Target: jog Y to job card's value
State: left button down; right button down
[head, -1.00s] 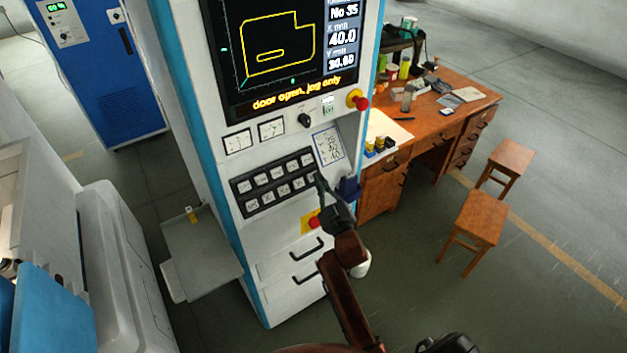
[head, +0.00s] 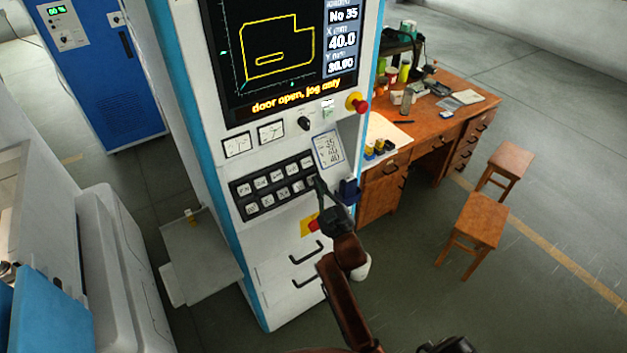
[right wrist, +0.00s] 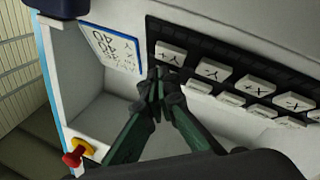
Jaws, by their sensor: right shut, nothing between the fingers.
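The machine's screen (head: 285,50) shows a yellow outline, "No 35", X 40.0 and a Y value near 30, its decimals blurred. The job card (head: 328,149) is on the panel right of the keypad; it shows upside down in the right wrist view (right wrist: 107,46), its values too small to read surely. The keypad (head: 273,187) has two rows of white keys. In the wrist view two Y keys (right wrist: 171,52) (right wrist: 214,68) sit by my right gripper (right wrist: 157,80). That gripper is shut and empty, its tips at the keypad's card end; contact is unclear. My left gripper is out of view.
A red stop knob (head: 357,102) is above the card and another (head: 313,224) is below the keypad near my arm. A blue holder (head: 348,191) juts out beside the gripper. A desk (head: 432,127) and stools (head: 474,222) stand right.

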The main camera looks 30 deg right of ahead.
jog(key=shift+w+f, duration=0.1)
dwell(0.5)
jog(key=shift+w+f, duration=0.15)
jog(key=shift+w, duration=0.1)
jog(key=shift+w+f, duration=0.25)
jog(key=shift+w, duration=0.05)
dwell(0.8)
jog(key=shift+s+r+p, duration=0.5)
jog(key=shift+s+p, duration=0.05)
jog(key=shift+s, duration=0.15)
dwell(0.4)
jog(key=shift+w, duration=0.1)
